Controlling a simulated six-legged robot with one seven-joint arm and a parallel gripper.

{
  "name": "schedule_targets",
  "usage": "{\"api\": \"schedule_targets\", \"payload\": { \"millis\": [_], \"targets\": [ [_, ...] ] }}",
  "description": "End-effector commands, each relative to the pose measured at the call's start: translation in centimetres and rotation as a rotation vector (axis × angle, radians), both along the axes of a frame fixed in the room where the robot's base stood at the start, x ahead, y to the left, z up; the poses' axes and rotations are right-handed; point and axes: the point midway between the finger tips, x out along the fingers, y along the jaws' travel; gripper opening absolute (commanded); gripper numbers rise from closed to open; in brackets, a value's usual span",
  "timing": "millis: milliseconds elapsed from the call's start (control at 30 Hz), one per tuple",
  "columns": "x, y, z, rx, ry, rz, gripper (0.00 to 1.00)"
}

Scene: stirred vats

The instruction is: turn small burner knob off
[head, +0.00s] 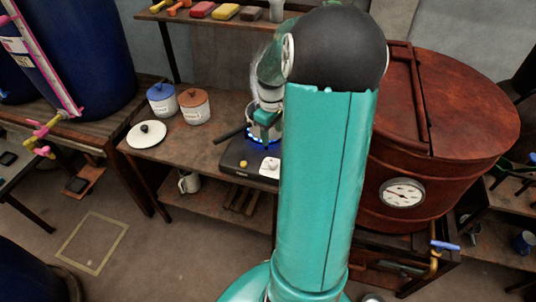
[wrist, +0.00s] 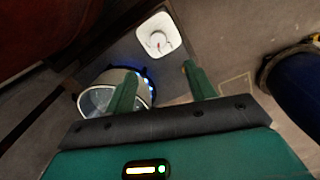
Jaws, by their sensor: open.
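The small burner (head: 236,158) is a low dark unit on the wooden bench, partly hidden behind my arm. Blue flames (head: 250,133) burn on it under a small metal pot (wrist: 97,100) with a dark handle. The burner knob (wrist: 158,41) is white and round with red marks, on a white square plate; it also shows in the head view (head: 271,165). My gripper (wrist: 160,72) is open and empty. In the wrist view its fingers lie below the knob, one each side of it, with the left finger overlapping the pot. I cannot tell its height above the knob.
A large reddish vat (head: 455,110) with a dial is close on the right. A shelf with sponges is behind. The floor at front left is mostly clear.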

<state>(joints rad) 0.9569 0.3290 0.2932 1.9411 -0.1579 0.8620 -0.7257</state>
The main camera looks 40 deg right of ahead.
Motion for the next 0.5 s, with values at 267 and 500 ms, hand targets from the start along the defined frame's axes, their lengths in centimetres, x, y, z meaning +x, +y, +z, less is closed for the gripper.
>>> {"api": "schedule_targets", "payload": {
  "millis": [267, 500],
  "targets": [
    [-0.1, -0.5, -2.8, 0.011, 0.004, 0.003, 0.55],
    [0.1, -0.7, -7.4, 0.011, 0.004, 0.004, 0.55]
  ]
}}
